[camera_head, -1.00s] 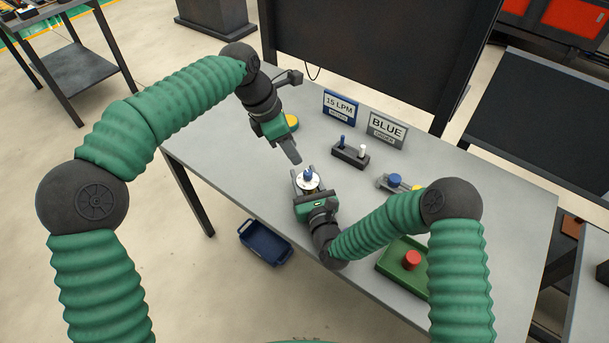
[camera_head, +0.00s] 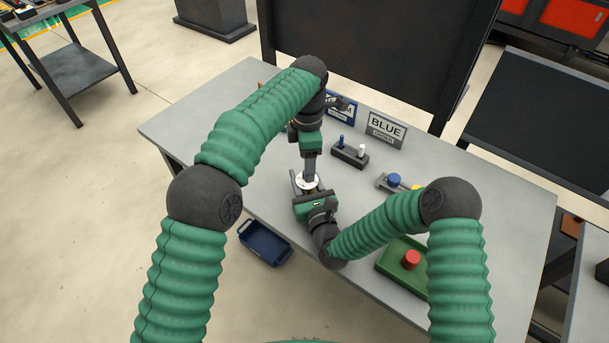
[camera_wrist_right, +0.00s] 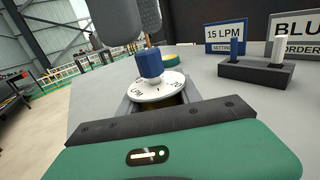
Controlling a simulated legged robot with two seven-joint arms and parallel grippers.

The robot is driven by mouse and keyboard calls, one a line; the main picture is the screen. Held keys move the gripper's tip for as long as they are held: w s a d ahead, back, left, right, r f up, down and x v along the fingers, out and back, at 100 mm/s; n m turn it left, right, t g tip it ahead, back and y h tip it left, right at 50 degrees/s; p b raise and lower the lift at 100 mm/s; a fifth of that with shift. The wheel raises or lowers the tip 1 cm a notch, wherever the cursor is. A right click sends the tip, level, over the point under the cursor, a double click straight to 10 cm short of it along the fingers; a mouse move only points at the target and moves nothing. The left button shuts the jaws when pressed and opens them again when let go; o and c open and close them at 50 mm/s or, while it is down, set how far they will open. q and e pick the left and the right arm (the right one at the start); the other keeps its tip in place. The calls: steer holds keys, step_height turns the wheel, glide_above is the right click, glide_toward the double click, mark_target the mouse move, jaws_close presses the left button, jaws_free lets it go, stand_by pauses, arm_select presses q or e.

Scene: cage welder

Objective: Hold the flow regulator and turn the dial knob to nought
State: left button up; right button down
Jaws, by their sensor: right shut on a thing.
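The flow regulator's white dial disc (camera_wrist_right: 157,92) with dark markings and its blue knob (camera_wrist_right: 150,64) show in the right wrist view. My right gripper (camera_head: 306,190) is shut on the regulator's body below the disc and holds it upright over the table's front part. My left gripper (camera_head: 310,176) points down from above, directly over the dial. In the head view the left fingers hide the knob.
A blue sign (camera_wrist_right: 225,36) reads 15 LPM; a grey sign (camera_head: 386,130) reads BLUE. A dark block (camera_head: 350,155) with a blue and a white peg stands before them. A blue bin (camera_head: 265,243) is below the table.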

mark_target(309, 186)
arm_select(q)
step_height(309, 186, down, 6)
steer(key=shift+d+r, duration=0.1)
steer(key=shift+r, duration=0.15)
arm_select(e)
steer(key=shift+d, duration=0.1)
